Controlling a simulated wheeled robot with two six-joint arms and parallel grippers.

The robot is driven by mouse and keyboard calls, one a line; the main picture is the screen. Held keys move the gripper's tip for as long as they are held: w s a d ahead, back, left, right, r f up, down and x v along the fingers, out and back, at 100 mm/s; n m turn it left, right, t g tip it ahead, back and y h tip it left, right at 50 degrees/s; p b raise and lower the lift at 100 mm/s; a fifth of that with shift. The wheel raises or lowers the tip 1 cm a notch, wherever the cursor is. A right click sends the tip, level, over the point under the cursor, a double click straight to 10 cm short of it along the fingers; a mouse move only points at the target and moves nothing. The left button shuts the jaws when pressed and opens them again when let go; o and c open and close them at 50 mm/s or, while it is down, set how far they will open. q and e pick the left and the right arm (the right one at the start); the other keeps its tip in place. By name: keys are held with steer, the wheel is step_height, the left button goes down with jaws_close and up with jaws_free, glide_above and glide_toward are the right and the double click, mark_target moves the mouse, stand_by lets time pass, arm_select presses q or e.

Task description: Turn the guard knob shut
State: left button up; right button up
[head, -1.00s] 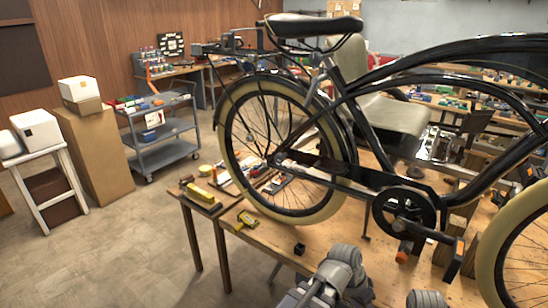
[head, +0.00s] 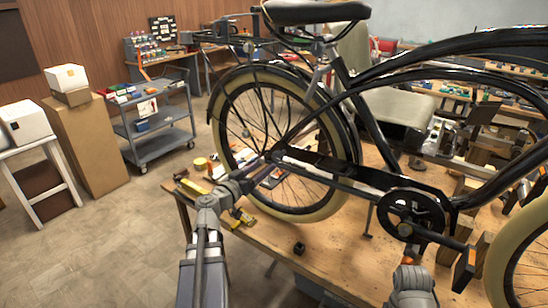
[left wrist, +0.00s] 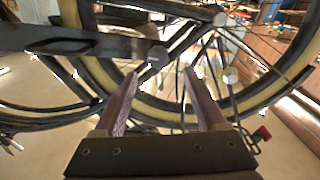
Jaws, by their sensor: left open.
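The black chain guard (head: 335,172) runs along the lower side of the bicycle frame, from the chainwheel to the rear wheel. In the left wrist view, a round grey knob (left wrist: 157,56) sits at the end of the dark guard bar (left wrist: 90,45); I take it for the guard knob. My left gripper (head: 268,160) is by the guard's rear end, in front of the rear wheel. In the left wrist view its two fingers (left wrist: 161,74) are apart and empty, with the knob just beyond and between the tips. The knob is too small to make out in the head view.
The bicycle's rear wheel (head: 318,205), with its spokes, is close behind the left gripper. Tools and a small black block (head: 299,248) lie on the wooden bench (head: 330,265). Another grey round part (left wrist: 220,19) is close by in the left wrist view.

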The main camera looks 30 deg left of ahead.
mark_target(276, 158)
arm_select(q)
steer(key=shift+w+d, duration=0.2)
steer(key=shift+w, duration=1.8)
steer(key=shift+w+d, duration=0.2)
steer(key=shift+w, duration=1.75)
jaws_close()
